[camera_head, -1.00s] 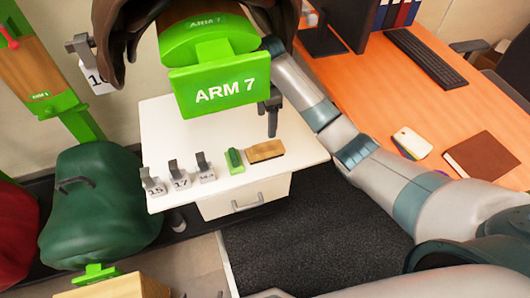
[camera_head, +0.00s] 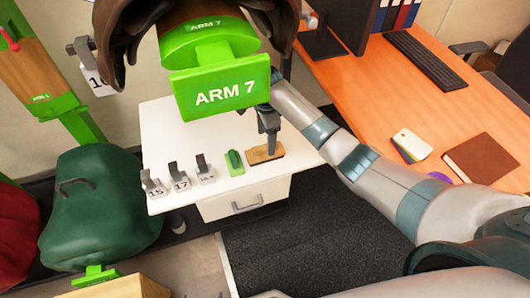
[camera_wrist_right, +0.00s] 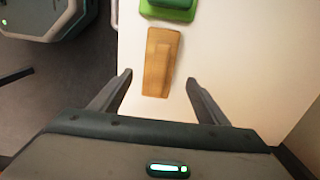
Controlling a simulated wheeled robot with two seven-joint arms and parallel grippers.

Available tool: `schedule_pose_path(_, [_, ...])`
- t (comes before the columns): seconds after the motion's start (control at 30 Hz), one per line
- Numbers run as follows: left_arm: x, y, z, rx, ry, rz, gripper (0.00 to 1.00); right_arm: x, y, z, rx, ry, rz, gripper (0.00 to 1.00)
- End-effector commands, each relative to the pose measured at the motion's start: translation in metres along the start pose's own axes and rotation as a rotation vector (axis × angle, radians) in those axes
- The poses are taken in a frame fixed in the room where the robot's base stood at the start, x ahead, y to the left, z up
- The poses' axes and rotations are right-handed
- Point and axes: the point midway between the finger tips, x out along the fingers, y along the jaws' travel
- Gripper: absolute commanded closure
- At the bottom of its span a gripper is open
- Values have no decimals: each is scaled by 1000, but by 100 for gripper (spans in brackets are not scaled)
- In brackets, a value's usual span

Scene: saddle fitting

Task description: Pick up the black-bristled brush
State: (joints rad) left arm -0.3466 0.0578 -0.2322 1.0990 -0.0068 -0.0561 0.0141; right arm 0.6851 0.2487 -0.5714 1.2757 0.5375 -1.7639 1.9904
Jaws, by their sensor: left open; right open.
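A brush with a plain wooden back (camera_head: 265,155) lies on the right part of the white cabinet top. It also shows in the right wrist view (camera_wrist_right: 161,62), seen from above. Its bristles are hidden beneath, so I cannot confirm their colour. My right gripper (camera_head: 270,148) is over the brush and partly covers it. In the right wrist view its open fingers (camera_wrist_right: 158,82) stand either side of the brush's near end, with nothing held. I cannot tell whether the fingertips are level with the brush. My left gripper is not in view.
A green brush-like block (camera_head: 235,162) lies close beside the wooden one. Several numbered clips (camera_head: 180,177) stand further left on the white cabinet top (camera_head: 165,130). A green stand marked ARM 7 (camera_head: 222,92) overhangs behind. An orange desk (camera_head: 370,100) is at right.

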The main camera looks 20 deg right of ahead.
Motion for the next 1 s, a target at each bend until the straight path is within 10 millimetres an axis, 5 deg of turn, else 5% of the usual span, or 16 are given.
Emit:
schedule_pose_path(0.43, [-2, 0, 12, 2, -23, 0, 4, 47, 3, 5, 0, 2, 2, 31])
schedule_pose_path(0.97, [-1, -2, 7, 2, -16, -2, 4, 50, 3, 5, 0, 1, 0, 31])
schedule_pose_path(1.0, [-1, -2, 7, 2, -16, -2, 4, 50, 3, 5, 0, 1, 0, 41])
